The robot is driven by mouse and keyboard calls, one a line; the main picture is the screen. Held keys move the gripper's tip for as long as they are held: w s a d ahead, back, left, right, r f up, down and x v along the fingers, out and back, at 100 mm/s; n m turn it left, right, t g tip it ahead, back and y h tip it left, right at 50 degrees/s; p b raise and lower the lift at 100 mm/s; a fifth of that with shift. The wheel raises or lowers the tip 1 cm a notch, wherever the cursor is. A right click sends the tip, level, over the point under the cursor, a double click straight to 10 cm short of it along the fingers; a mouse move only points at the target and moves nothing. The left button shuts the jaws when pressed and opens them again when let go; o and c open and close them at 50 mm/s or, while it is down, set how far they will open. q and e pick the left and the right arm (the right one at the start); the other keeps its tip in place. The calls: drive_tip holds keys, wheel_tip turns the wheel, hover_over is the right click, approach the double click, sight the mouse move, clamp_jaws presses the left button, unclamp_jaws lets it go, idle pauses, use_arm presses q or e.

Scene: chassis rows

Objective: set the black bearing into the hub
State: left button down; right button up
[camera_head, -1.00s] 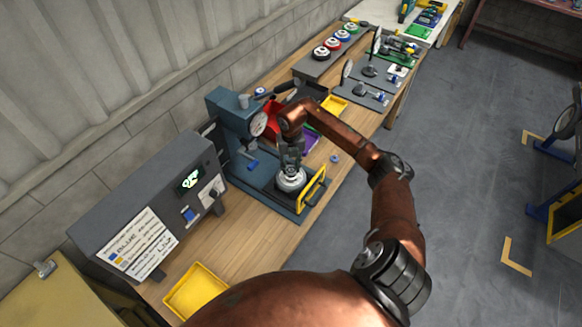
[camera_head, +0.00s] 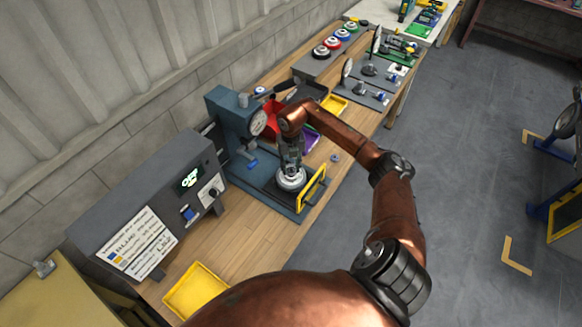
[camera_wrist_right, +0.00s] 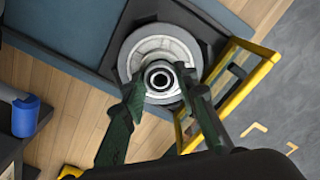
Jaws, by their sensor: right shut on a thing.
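The hub (camera_head: 292,178) is a round silver-grey disc on the bed of the blue press, and it also shows in the right wrist view (camera_wrist_right: 137,59). My right gripper (camera_head: 291,168) points down right over the hub's middle. In the right wrist view its two dark green fingers (camera_wrist_right: 160,80) are closed about the black bearing (camera_wrist_right: 160,92), a small dark ring with a light inner ring at the hub's centre. I cannot tell how deep the bearing sits in the hub. My left gripper is out of view.
The blue press (camera_head: 232,125) with its dial stands behind the hub, and a yellow guard frame (camera_head: 312,188) stands close in front. A grey control box (camera_head: 150,205) and a yellow tray (camera_head: 197,291) are nearer. A rack with several coloured rings (camera_head: 335,50) is farther back.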

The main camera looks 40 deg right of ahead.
drive_tip(key=shift+f, duration=0.4)
drive_tip(key=o, duration=1.2)
drive_tip(key=shift+f, duration=0.1)
drive_tip(key=shift+o, duration=0.2)
drive_tip(key=shift+s, duration=0.1)
drive_tip(key=shift+r, duration=3.8)
